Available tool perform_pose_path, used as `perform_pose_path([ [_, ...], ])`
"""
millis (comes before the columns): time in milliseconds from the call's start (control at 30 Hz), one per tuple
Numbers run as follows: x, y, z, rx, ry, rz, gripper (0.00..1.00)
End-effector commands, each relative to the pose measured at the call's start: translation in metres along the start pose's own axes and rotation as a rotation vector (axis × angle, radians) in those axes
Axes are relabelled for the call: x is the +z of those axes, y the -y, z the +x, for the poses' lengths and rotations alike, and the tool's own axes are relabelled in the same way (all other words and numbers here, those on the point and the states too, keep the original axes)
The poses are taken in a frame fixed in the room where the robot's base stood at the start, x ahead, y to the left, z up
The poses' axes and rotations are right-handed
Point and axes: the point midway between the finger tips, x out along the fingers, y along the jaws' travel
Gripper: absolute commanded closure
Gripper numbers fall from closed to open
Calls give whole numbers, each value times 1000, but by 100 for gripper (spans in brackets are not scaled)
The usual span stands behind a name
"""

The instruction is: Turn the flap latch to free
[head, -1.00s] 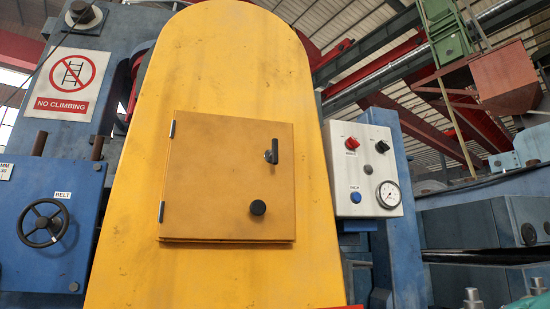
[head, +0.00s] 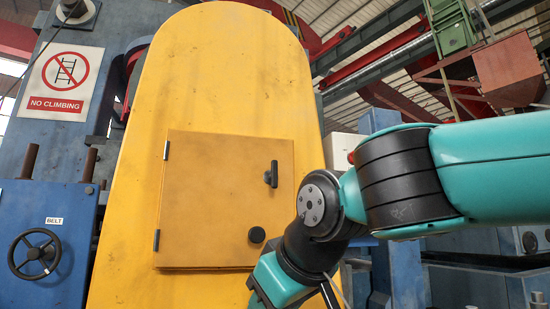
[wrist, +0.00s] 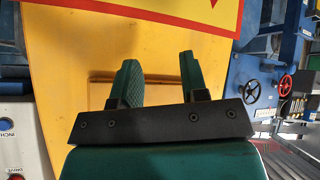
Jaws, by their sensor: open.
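The flap (head: 215,200) is a square yellow-orange door on the tall yellow housing, hinged on its left and lying shut in the head view. Its latch (head: 271,175) is a small black handle near the upper right edge, standing upright. My gripper (wrist: 157,68) shows in the wrist view with its two green fingers apart and nothing between them. A yellowish raised panel edge shows behind the fingers; I cannot tell if it is the flap. The latch is not seen in the wrist view. In the head view my arm reaches down at the right, with the gripper's fingers not visible.
A black knob (head: 257,234) sits low on the flap. A blue cabinet with a black handwheel (head: 35,254) stands left.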

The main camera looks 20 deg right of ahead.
Motion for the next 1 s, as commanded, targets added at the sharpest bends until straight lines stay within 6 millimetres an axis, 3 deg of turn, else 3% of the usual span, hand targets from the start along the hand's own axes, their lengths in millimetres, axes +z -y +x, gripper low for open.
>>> perform_pose_path([
  [33, -54, -10, -41, 48, -86, 30, 60],
  [133, -117, -33, -104, 145, -217, 132, 60],
  [200, -144, -47, -143, 193, -276, 212, 60],
  [300, -163, -63, -185, 234, -321, 316, 60],
  [400, -168, -72, -209, 255, -334, 387, 60],
  [533, -167, -77, -218, 267, -335, 426, 60],
  [667, -168, -82, -208, 274, -335, 431, 60],
  [1000, -185, -105, -149, 278, -330, 431, 60],
])
